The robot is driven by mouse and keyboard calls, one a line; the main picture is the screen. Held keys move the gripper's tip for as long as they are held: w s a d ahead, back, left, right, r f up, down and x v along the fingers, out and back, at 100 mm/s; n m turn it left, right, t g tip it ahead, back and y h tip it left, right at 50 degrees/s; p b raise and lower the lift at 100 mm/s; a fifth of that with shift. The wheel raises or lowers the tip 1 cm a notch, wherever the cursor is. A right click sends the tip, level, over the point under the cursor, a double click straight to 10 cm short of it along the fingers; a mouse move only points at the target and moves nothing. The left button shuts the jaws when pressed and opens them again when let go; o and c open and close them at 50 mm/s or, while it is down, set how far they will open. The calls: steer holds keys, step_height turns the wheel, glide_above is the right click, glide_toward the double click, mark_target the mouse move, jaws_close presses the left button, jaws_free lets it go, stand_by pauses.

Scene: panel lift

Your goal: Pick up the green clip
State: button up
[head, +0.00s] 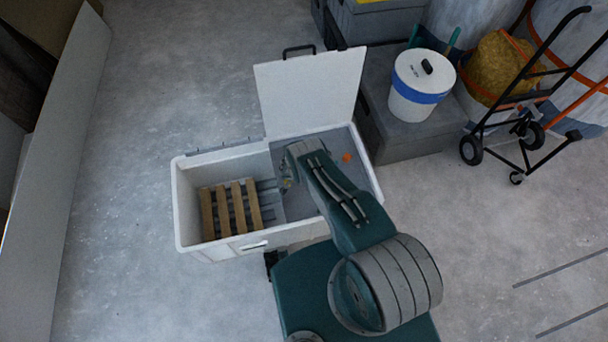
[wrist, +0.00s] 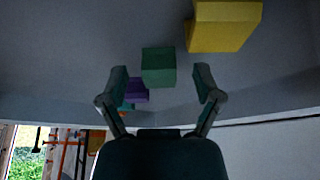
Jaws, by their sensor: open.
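The green clip (wrist: 158,67) shows as a small green block in the wrist view, on a grey surface. My gripper (wrist: 161,84) is open, with one finger to the left of the clip and one to the right in the picture. A gap shows between the clip and each finger. I cannot tell how far ahead of the fingertips the clip is. In the head view my arm reaches into the right part of a white chest (head: 212,252), and the clip cannot be made out there.
A yellow block (wrist: 222,25) lies right of the clip; a purple block (wrist: 136,90) is close to the left finger. An orange piece (head: 347,158) lies in the chest. The chest's raised lid (head: 312,90) stands behind.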

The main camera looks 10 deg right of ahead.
steer(key=shift+w+d+f, duration=0.1)
steer(key=shift+f, duration=0.2)
steer(key=c, duration=1)
steer(key=shift+o, duration=0.2)
steer(key=shift+r, duration=0.15)
